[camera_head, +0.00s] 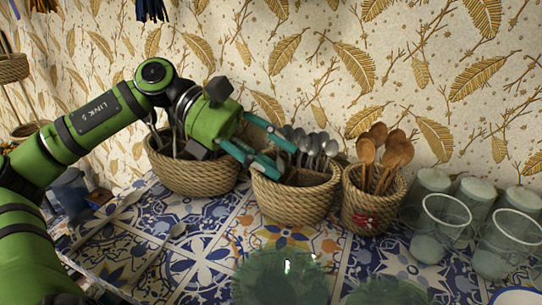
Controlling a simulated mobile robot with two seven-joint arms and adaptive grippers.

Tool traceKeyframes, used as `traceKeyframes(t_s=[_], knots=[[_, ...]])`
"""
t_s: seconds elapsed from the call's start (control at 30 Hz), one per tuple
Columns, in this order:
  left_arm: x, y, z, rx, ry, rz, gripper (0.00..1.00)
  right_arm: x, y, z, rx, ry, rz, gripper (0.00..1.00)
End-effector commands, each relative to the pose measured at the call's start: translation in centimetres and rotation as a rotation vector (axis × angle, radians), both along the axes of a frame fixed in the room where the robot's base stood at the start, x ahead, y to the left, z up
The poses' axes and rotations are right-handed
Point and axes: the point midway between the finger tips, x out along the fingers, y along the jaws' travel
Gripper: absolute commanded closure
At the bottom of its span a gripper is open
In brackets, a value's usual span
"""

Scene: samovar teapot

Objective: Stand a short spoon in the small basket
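Three wicker baskets stand in a row by the wall. The left basket (195,176) is the largest and holds several long-handled utensils. The middle basket (292,203) has several metal spoons (318,144) standing at its back. The right basket (358,214) is the narrowest, has a red mark on its front and holds several wooden spoons (384,152). Two metal spoons lie on the tiled table, one farther left (107,219) and one nearer (160,252). My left gripper (284,159) is over the middle basket, its teal fingers apart, with nothing visible between them. My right gripper is out of view.
Several glasses (441,225) stand at the right, close to the right basket. A green glass dish (282,278) sits at the front. A dark blue cup (70,190) is at the left behind my arm. Patterned tiles between the dish and baskets are clear.

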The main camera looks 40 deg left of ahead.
Motion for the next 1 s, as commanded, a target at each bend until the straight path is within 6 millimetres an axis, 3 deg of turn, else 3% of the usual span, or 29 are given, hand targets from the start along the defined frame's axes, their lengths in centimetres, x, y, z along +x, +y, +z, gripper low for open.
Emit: traceKeyframes(t_s=[0.6,0.77,1.0], knots=[[-0.2,0.7,0.1,0.0,0.003,-0.006,0.55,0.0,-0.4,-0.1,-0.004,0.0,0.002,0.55],[-0.5,2.6,1.0,-0.002,0.003,0.003,0.55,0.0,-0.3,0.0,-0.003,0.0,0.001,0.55],[-1.8,7.4,3.6,0.001,0.003,0.004,0.55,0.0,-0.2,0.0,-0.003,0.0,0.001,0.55]])
